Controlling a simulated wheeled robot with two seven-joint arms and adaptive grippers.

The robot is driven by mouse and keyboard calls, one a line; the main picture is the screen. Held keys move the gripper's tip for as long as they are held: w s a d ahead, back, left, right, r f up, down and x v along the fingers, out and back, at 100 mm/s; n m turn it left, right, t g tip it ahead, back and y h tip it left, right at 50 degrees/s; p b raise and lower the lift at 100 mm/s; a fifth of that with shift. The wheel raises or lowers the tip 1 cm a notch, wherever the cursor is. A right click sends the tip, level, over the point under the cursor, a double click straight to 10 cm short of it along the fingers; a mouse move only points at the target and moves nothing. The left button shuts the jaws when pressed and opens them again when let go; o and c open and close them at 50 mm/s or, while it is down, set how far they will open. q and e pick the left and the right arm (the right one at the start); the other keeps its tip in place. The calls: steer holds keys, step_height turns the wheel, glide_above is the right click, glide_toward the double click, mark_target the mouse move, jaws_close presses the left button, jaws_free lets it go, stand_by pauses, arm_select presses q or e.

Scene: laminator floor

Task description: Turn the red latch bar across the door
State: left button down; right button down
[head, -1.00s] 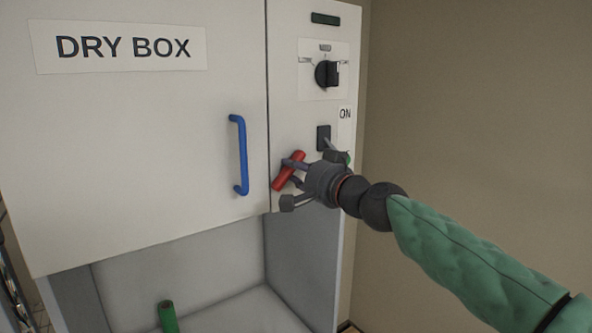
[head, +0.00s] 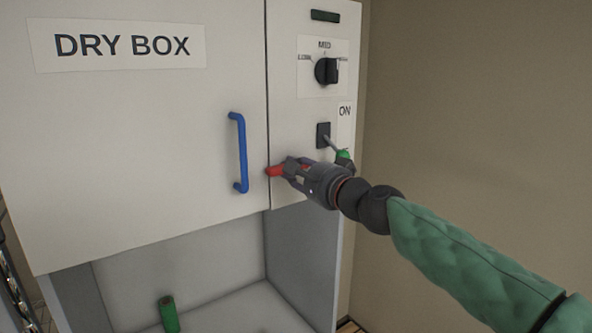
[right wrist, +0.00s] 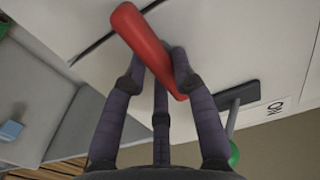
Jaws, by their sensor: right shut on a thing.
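The red latch bar (head: 275,171) is on the panel right of the dry box door (head: 150,130). In the head view it lies nearly level, its left end at the seam between door and panel. My right gripper (head: 293,171) is shut on the bar and hides its right part. In the right wrist view the bar (right wrist: 146,40) slants between my right gripper's fingers (right wrist: 160,72), its upper end overlapping the dark seam. The door looks shut, with a blue handle (head: 240,152). My left gripper is not in view.
Close to my right gripper are a green-tipped lever switch (head: 343,156) and, above it, a black dial (head: 326,71). A green cylinder (head: 169,314) stands in the open recess below the door. A bare wall is on the right.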

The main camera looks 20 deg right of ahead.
steer(key=shift+f, duration=0.1)
stand_by(0.5)
steer(key=c, duration=1)
jaws_free()
steer(key=v, duration=1.2)
